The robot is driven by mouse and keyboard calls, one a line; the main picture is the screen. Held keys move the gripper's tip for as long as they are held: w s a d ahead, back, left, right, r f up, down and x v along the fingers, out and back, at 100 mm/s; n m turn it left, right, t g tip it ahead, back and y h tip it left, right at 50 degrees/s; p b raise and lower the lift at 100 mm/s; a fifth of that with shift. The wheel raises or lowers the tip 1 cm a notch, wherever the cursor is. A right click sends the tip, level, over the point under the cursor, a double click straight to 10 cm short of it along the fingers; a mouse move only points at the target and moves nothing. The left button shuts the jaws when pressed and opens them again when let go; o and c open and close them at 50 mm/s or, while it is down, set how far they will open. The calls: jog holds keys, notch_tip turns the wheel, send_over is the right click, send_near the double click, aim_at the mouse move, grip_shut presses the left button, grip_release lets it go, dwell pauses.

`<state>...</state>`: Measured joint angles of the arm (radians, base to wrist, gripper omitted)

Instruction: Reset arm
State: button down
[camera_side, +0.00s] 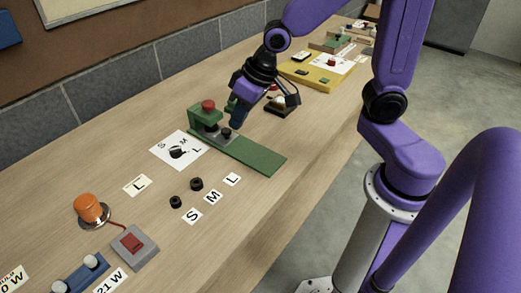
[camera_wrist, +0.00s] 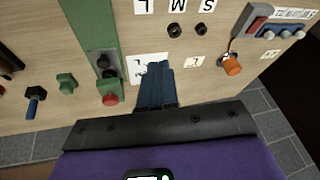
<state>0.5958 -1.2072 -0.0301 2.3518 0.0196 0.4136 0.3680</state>
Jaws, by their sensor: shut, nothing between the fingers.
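My arm is purple, and my gripper (camera_side: 237,122) points down above the wooden bench, just behind the green board. In the wrist view my gripper (camera_wrist: 159,66) shows its two dark blue fingers pressed together with nothing between them. The green board (camera_side: 254,154) carries a block with a red button (camera_side: 208,105) and a dark knob. It also shows in the wrist view (camera_wrist: 92,18), left of the fingers, with its red button (camera_wrist: 110,100). I cannot tell the exact height of the fingertips above the bench.
A white card marked S, M, L (camera_side: 162,157) lies beside the board. Two black nuts (camera_side: 196,184) and letter labels lie nearer. An orange lamp (camera_side: 91,209) and a red switch box (camera_side: 134,247) stand at the front left. A yellow board (camera_side: 303,82) lies farther back.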

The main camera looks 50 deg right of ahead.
jog(key=s+d+n+g+h, duration=0.1)
jog(key=s+n, duration=0.4)
jog(key=s, duration=0.5)
jog(key=s+d+n+g+h, duration=0.1)
jog(key=s+d+n, duration=0.3)
jog(key=s, duration=0.6)
jog(key=shift+r+n+g, duration=0.3)
jog(key=shift+n+g, duration=0.2)
jog(key=shift+g, duration=0.3)
